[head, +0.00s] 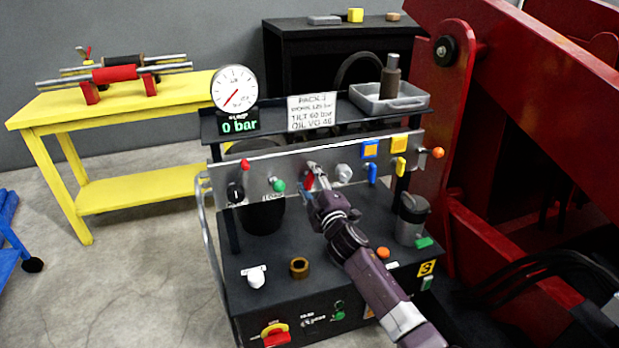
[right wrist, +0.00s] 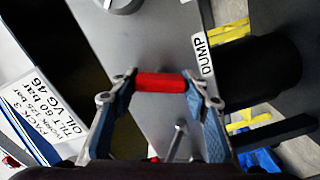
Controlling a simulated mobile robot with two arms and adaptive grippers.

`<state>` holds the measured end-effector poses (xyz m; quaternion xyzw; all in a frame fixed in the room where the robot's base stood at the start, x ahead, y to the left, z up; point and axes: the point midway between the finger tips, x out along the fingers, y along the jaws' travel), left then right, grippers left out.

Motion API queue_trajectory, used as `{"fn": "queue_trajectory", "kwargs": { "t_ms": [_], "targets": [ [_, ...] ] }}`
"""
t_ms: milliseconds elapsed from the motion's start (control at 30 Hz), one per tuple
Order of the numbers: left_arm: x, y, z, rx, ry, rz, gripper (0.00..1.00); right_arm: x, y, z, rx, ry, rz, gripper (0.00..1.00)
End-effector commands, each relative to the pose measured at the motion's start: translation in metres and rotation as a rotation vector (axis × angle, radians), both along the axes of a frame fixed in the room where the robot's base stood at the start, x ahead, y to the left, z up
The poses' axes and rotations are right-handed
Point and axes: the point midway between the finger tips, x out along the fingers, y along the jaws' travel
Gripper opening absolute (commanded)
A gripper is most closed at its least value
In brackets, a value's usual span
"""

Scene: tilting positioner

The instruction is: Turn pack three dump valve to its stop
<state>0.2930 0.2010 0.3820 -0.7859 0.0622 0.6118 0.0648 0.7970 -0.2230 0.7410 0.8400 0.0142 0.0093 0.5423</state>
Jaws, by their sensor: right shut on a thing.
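The hydraulic pack (head: 345,190) stands in the middle of the head view, with a grey valve panel across it. The dump valve's red handle (right wrist: 160,82) lies between both fingertips of my right gripper in the right wrist view, beside a "DUMP" label (right wrist: 203,57). My right gripper (head: 315,173) reaches the panel from below and is shut on this handle. In the head view the gripper hides much of the handle. A round gauge (head: 234,88) and a green "0 bar" display (head: 239,122) sit at the pack's upper left. My left gripper is not in view.
Other controls on the panel are a red-tipped lever (head: 245,166), a green knob (head: 279,186), a blue handle (head: 372,172) and a yellow handle (head: 399,167). A large red frame (head: 465,130) stands close on the right. A yellow bench (head: 120,112) stands at the left.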

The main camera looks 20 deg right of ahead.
Motion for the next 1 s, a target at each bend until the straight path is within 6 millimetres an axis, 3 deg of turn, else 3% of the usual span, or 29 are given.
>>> {"fn": "queue_trajectory", "kwargs": {
  "t_ms": [500,1000],
  "targets": [
    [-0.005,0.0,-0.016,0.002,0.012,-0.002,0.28,0.0,0.001,-0.002,-0.362,-0.011,0.0,0.18],
    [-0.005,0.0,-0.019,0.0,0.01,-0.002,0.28,0.0,0.001,-0.003,-0.443,-0.015,0.001,0.18]
  ]
}}
